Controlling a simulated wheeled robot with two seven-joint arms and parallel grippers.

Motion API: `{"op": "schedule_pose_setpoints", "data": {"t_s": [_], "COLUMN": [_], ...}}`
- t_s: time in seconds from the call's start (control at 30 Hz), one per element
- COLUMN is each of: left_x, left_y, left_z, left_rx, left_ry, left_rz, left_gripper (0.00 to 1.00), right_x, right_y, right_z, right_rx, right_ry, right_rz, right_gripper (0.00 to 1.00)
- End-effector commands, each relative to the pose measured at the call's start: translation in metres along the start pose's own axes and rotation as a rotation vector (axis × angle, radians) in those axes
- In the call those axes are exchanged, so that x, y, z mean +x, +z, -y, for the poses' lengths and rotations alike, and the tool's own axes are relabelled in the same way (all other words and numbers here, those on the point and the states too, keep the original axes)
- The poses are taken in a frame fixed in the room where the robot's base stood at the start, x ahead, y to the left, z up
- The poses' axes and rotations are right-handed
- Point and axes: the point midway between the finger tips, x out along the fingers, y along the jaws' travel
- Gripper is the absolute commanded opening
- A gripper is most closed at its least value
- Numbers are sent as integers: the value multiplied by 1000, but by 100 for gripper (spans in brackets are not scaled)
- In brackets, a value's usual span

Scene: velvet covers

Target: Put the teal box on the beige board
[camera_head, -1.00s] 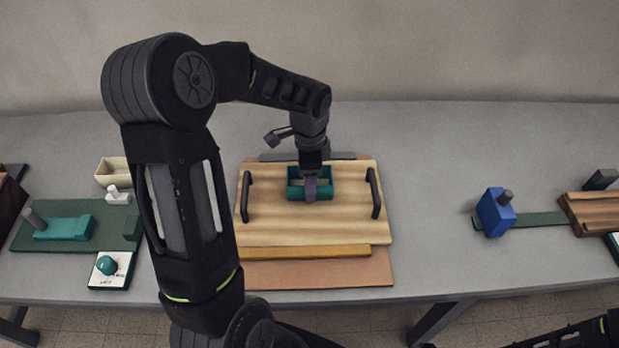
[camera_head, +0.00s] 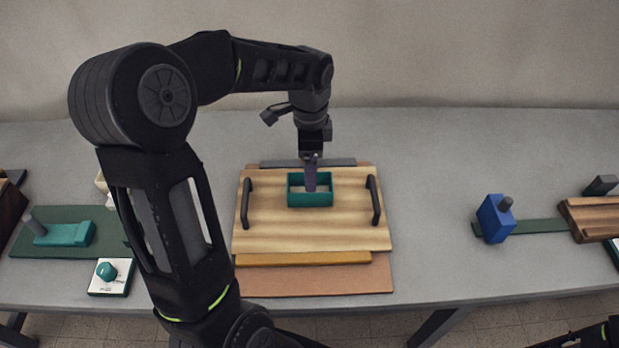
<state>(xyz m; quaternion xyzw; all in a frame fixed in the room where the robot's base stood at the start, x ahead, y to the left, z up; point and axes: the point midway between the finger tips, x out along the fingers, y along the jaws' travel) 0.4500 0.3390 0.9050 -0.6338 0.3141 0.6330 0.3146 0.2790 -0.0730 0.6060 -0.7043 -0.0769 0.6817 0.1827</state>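The teal box (camera_head: 310,199) is an open-topped rectangular frame. It sits upright on the beige board (camera_head: 270,225), a pale wood-grained board with a black handle at each side, a little behind the board's middle. My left gripper (camera_head: 310,188) points down over the box, its finger tips overlapping the box opening in the picture. The fingers line up from this angle, so their gap is hidden. I cannot tell if they touch the box. My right gripper is out of view; only a bit of my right arm shows at the bottom right corner.
A yellow-brown strip (camera_head: 300,258) and a tan board (camera_head: 320,281) lie under the beige board's front. A green mat with a teal block (camera_head: 66,235) and a white dial box (camera_head: 110,276) are left. A blue block (camera_head: 494,218) stands right. The table between is clear.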

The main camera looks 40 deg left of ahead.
Motion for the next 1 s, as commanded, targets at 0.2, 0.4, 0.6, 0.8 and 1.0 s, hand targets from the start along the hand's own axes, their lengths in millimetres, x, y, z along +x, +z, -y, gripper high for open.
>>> {"op": "schedule_pose_setpoints", "data": {"t_s": [0.2,0.4,0.6,0.8,1.0], "left_x": [-37,-47,-47,-46,-46], "left_y": [0,0,0,0,0], "left_z": [0,0,0,0,0], "left_rx": [-1,0,0,0,-1], "left_ry": [-1,1,1,1,1], "left_rz": [-1,0,0,0,0], "left_gripper": [83,83,83,83,83], "right_x": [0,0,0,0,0], "right_y": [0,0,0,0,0], "right_z": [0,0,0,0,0], "right_rx": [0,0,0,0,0], "right_ry": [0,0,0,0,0], "right_rz": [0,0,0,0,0], "right_gripper": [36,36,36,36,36]}}
